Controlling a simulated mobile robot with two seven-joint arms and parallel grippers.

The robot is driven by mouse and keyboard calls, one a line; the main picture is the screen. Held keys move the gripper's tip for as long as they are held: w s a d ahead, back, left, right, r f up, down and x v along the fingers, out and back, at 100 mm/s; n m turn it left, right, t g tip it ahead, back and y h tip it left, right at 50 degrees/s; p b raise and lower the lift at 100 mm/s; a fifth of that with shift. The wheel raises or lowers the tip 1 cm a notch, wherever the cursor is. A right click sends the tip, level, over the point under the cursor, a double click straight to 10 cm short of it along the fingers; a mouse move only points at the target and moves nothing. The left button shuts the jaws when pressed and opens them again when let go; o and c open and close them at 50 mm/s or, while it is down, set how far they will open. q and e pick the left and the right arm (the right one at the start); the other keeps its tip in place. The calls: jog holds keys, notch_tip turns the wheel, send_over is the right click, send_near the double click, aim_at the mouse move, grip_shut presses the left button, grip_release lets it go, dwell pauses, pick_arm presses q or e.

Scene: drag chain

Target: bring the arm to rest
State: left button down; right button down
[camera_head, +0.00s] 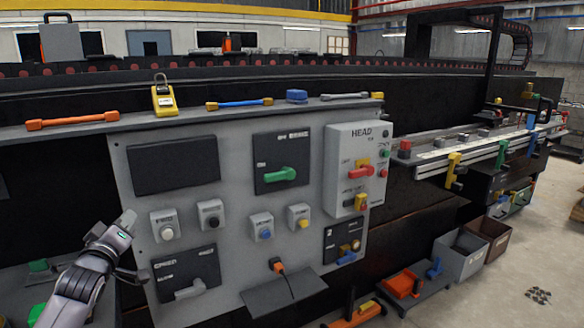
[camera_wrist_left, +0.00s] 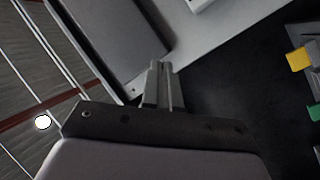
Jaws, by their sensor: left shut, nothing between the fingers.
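My left gripper (camera_head: 126,218) is at the lower left of the head view, in front of the left edge of the grey control panel (camera_head: 235,232). Its fingers are shut with nothing between them. In the left wrist view the closed fingers (camera_wrist_left: 158,85) point up past the panel's edge (camera_wrist_left: 190,40), over a dark area. I cannot tell whether they touch the panel. My right gripper is not in view.
The panel carries switches, buttons and a box labelled HEAD (camera_head: 350,145). Bins (camera_head: 460,262) stand at the lower right; open floor lies beyond.

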pick_arm(q)
jog(key=s+d+f+m+g+h, duration=0.1)
jog(key=s+d+f+m+g, duration=0.15)
jog(key=s+f+m, duration=0.35)
jog(key=s+d+f+m+g+h, duration=0.1)
jog(key=s+d+f+m, duration=0.15)
jog(key=f, duration=0.55)
jog(key=s+d+f+m+g, duration=0.1)
jog(key=s+d+f+m, duration=0.35)
jog(key=f, duration=0.25)
jog(key=s+d+f+g, duration=0.1)
jog(key=s+d+f, duration=0.1)
jog(key=s, duration=0.6)
jog(key=s+d+f+n+g+h, duration=0.1)
jog(key=s+d+f, duration=0.2)
jog(key=s+f, duration=0.2)
jog(key=s+d+f+g, duration=0.2)
jog(key=s+f, duration=0.1)
jog(key=s, duration=0.9)
jog(key=shift+d+f+n+h, duration=0.2)
jog(key=shift+f+n+h, duration=0.1)
jog(key=shift+n+h, duration=0.1)
